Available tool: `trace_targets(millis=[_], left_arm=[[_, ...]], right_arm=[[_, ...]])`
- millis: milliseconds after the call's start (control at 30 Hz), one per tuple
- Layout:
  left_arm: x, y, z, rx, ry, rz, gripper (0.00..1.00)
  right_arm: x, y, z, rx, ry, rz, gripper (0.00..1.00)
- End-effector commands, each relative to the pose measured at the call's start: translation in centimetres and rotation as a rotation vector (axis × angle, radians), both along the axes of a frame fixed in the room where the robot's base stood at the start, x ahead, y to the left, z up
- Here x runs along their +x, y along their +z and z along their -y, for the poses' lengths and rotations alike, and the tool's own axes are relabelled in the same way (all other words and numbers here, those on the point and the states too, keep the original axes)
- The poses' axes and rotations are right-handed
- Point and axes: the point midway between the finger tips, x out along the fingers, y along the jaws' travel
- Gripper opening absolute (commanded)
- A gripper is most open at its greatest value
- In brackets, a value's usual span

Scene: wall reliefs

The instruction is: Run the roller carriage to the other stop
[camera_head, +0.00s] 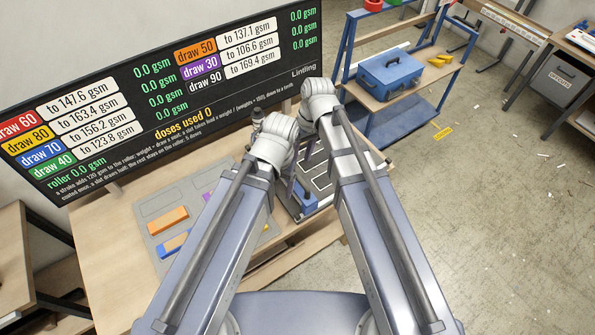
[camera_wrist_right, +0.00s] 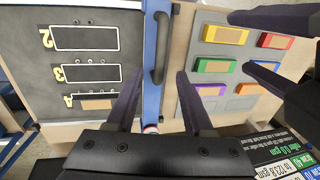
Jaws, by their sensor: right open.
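The roller carriage shows in the right wrist view as a blue bar (camera_wrist_right: 152,112) with a dark handle (camera_wrist_right: 160,48). It lies between the slot panel and the block tray. In the head view a blue part of it (camera_head: 302,203) shows behind my arms. My right gripper (camera_wrist_right: 160,72) is open, with its fingers spread to either side of the bar in the picture; I cannot tell whether they touch it. My left gripper (camera_wrist_right: 237,42) is open over the coloured blocks, its two fingers apart. In the head view my forearms hide most of the carriage.
A slot panel (camera_wrist_right: 87,72) with numbered outlines lies on one side of the carriage. A grey tray (camera_head: 148,208) with several coloured blocks lies on the other. A black display board (camera_head: 130,125) stands behind the table. A blue toolbox (camera_head: 390,73) sits on a stand.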

Motion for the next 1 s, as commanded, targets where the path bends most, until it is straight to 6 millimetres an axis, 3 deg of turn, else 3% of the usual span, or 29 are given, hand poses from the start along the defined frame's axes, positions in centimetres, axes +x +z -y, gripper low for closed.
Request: trace_targets(millis=[33,400,800,1000], left_arm=[[0.0,-1.2,0.0,0.000,-0.001,0.000,0.81],[0.0,-5.6,0.0,0.001,-0.004,0.000,0.81],[0.0,-5.9,0.0,0.001,-0.003,0.000,0.81],[0.0,-5.9,0.0,0.001,-0.003,0.000,0.81]], right_arm=[[-0.1,-1.2,-0.1,0.000,0.001,0.000,0.52],[-0.6,-5.6,-0.9,0.000,0.001,0.000,0.52],[-0.7,-5.9,-1.0,0.000,0.000,0.000,0.52],[-0.7,-5.9,-1.0,0.000,0.000,0.000,0.29]])
